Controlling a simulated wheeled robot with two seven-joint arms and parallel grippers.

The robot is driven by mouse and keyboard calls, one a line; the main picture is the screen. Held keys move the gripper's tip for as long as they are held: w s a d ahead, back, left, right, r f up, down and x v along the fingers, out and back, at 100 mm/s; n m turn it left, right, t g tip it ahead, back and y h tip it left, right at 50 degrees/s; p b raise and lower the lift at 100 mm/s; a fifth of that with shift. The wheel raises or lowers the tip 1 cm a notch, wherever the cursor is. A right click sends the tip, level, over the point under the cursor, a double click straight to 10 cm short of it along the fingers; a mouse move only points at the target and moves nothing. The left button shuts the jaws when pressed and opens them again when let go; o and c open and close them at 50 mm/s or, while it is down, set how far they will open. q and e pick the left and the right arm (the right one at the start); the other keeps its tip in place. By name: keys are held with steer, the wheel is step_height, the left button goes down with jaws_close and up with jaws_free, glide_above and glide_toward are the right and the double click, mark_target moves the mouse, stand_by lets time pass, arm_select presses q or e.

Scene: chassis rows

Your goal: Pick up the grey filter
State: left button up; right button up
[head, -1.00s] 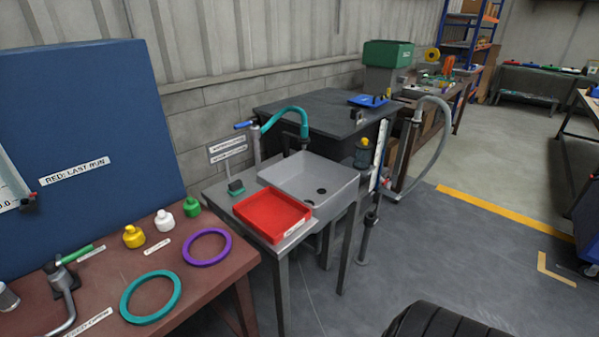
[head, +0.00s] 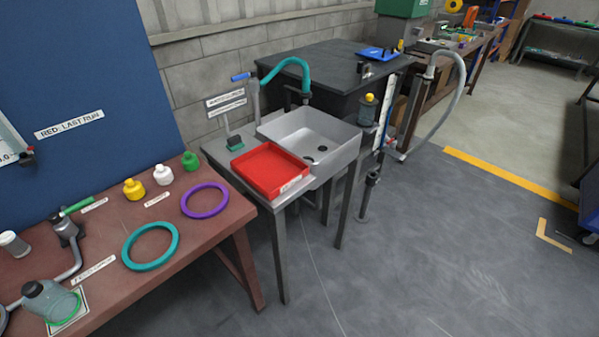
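I cannot make out for certain which thing is the grey filter. A small grey cylinder with a pale top (head: 14,243) lies at the left edge of the red-brown bench (head: 205,262). A translucent grey-green jar (head: 48,299) with a green ring at its base stands on a pale card at the bottom left. A grey cylinder with a yellow knob (head: 368,108) is mounted beside the sink at the right. Neither of my grippers shows in the head view.
The bench also holds teal (head: 150,246) and purple (head: 205,200) rings and yellow, white and green bottles. A red tray (head: 269,170) sits by the grey sink (head: 335,140). A dark workbench (head: 325,62) stands behind.

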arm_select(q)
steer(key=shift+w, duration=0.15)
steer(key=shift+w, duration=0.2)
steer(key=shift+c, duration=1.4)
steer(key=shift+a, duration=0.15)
